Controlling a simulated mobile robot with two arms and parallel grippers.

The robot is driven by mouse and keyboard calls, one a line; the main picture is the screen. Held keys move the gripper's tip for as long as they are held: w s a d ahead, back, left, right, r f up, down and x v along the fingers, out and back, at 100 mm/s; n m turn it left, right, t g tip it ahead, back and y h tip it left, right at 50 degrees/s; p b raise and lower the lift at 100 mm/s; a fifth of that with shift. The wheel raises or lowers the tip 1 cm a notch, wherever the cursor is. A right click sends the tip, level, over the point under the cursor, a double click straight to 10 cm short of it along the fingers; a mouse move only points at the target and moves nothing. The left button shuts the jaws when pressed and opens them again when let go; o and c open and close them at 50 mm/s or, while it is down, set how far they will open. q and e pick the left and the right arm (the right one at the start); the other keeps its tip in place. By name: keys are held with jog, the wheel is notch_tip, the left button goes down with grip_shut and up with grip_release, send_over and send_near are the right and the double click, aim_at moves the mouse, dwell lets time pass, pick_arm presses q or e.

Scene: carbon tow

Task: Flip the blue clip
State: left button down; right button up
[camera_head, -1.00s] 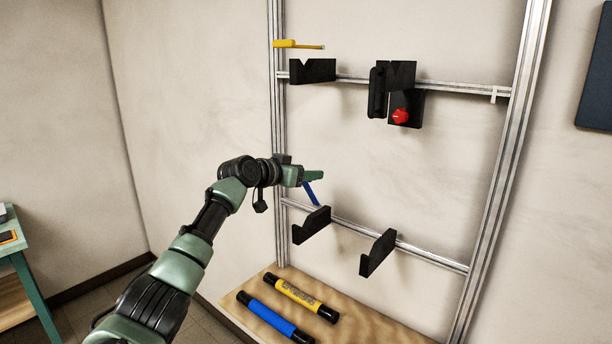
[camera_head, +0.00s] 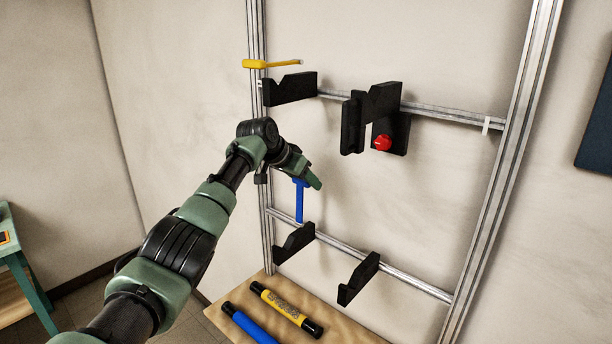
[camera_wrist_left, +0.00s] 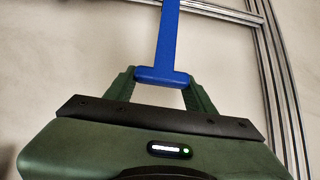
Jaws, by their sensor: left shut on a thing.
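The blue clip (camera_head: 299,203) is a T-shaped piece with a short crossbar and a long flat arm. My left gripper (camera_head: 305,182) is shut on its crossbar. In the left wrist view the crossbar of the clip (camera_wrist_left: 163,77) sits between the two green fingers of my left gripper (camera_wrist_left: 162,84), and the long arm runs away from the gripper out of the top of the picture. My right gripper is not in view.
A metal frame (camera_head: 504,160) stands at the wall. Black brackets (camera_head: 358,279) sit on its lower rail, just below the clip. More black holders (camera_head: 290,88) and a red knob (camera_head: 382,142) are above. A yellow-handled tool (camera_head: 256,64) is at top left. Yellow (camera_head: 287,306) and blue (camera_head: 248,327) rods lie below.

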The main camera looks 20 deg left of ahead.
pick_arm(q)
jog(key=shift+s+d+f, duration=0.1)
jog(key=shift+s+f, duration=0.05)
jog(key=shift+f, duration=0.5)
jog(key=c, duration=0.5)
grip_release()
jog(key=shift+w+r, duration=0.15)
jog(key=shift+w, duration=0.1)
jog(key=shift+r, duration=0.1)
jog(key=b+v, duration=0.4)
jog(key=v, duration=0.3)
jog(key=shift+s+r, duration=0.25)
jog(key=shift+f, duration=0.1)
